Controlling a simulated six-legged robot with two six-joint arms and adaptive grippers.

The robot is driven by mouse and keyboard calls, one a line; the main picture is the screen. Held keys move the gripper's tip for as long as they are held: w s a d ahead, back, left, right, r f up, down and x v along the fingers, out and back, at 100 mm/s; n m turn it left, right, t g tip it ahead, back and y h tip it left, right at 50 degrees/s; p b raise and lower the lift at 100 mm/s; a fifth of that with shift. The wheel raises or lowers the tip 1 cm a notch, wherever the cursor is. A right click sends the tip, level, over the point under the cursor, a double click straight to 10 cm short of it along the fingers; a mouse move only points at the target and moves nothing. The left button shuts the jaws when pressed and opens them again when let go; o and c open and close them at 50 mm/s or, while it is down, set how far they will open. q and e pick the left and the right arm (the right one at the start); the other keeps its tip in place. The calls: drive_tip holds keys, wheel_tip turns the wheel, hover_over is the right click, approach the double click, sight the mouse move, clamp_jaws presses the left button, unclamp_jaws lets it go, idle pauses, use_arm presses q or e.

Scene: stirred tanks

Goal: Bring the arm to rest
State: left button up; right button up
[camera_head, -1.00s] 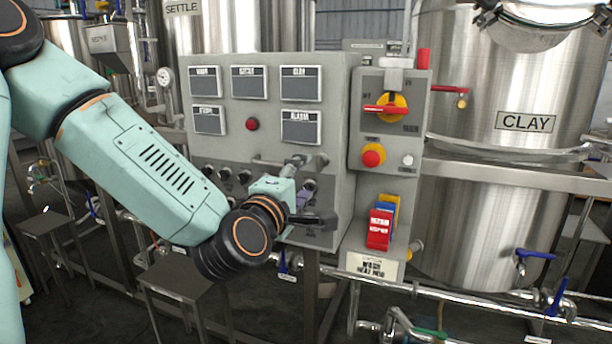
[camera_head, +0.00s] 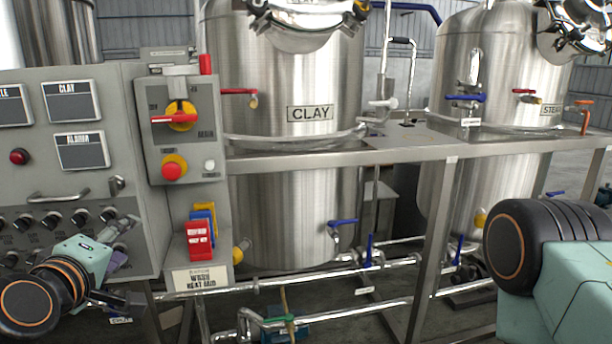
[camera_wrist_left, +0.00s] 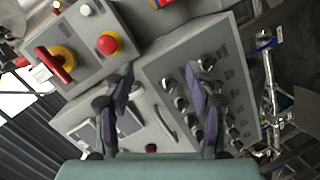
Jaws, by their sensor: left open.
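My left gripper (camera_head: 122,262) is in front of the lower part of the grey control panel (camera_head: 115,190), at the left of the head view. In the left wrist view its two fingers (camera_wrist_left: 160,92) stand apart with nothing between them. Beyond the fingers are the panel face (camera_wrist_left: 150,78) and its row of black knobs (camera_wrist_left: 180,103). I cannot tell how far the fingertips are from the panel. Part of my right arm (camera_head: 560,270) shows at the right edge of the head view; its gripper is out of view.
A switch box with a red-and-yellow rotary switch (camera_head: 180,115) and a red button (camera_head: 173,168) adjoins the panel. Red, blue and yellow tags (camera_head: 200,238) hang below. The CLAY tank (camera_head: 290,200), a steel frame (camera_head: 330,157) and pipes with blue valves (camera_head: 369,250) stand to the right.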

use_arm(q)
drive_tip(key=s+d+f+m+g+h, duration=0.1)
drive_tip(key=s+d+f+m+g, duration=0.25)
drive_tip(key=f, duration=0.75)
drive_tip(key=s+d+f+m+g+h, duration=0.15)
drive_tip(key=s+f+m+g, duration=0.3)
drive_tip(key=f, duration=0.55)
drive_tip(key=s+d+f+m+g, duration=0.1)
drive_tip(key=s+f+m+g, duration=0.1)
drive_tip(key=s+f, duration=0.6)
drive_tip(key=s+d+f+m+g+y, duration=0.1)
drive_tip(key=s+f+m+g, duration=0.2)
drive_tip(key=s+f, duration=0.6)
drive_tip(key=s+g, duration=0.2)
drive_tip(key=s, duration=0.5)
drive_tip(key=shift+s+d, duration=0.3)
drive_tip(key=shift+d, duration=0.1)
drive_tip(key=shift+a, duration=0.1)
